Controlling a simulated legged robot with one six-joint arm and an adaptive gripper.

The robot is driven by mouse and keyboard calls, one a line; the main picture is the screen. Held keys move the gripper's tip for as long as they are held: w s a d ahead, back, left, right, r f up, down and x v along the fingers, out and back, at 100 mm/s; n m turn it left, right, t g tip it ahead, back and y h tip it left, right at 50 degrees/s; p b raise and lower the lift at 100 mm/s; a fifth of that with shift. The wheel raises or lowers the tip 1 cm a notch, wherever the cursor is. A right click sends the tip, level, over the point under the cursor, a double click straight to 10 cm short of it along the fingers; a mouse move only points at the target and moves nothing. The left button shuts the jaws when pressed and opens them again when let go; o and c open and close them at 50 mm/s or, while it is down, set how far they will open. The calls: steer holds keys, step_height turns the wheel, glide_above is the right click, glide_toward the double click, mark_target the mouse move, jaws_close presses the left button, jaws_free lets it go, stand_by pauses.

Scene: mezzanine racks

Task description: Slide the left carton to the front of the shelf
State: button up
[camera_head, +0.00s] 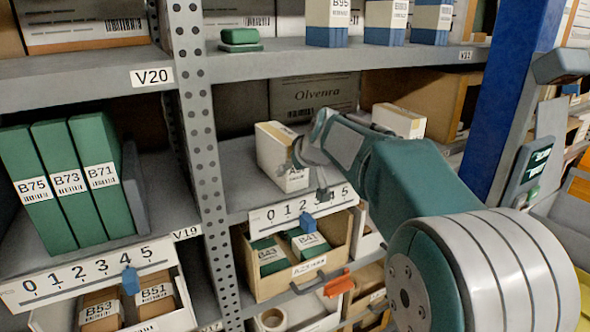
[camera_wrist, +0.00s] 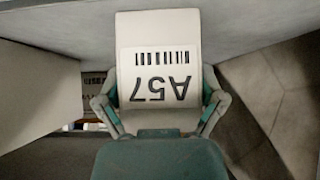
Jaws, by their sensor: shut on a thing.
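The left carton (camera_head: 272,150) is a white box standing on the middle shelf (camera_head: 235,192), a little behind its front edge. In the wrist view this carton (camera_wrist: 158,30) carries an upside-down label reading A57. My gripper (camera_head: 308,165) is at its front end, and the wrist view shows my gripper's two fingers (camera_wrist: 160,108) closed against its two sides. My gripper and forearm hide part of the carton's right side in the head view. The right carton (camera_head: 398,120), also white, stands farther right, partly behind my arm.
A numbered scale strip (camera_head: 290,212) with a blue marker (camera_head: 306,222) runs along the shelf front. A perforated upright (camera_head: 197,130) stands to the left. A brown Olvenra box (camera_head: 312,95) is behind. Bins with small boxes (camera_head: 270,257) are below.

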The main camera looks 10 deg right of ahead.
steer(key=shift+f, duration=0.1)
steer(key=o, duration=1)
steer(key=shift+v, duration=5.95)
steer(key=shift+s+a, duration=0.1)
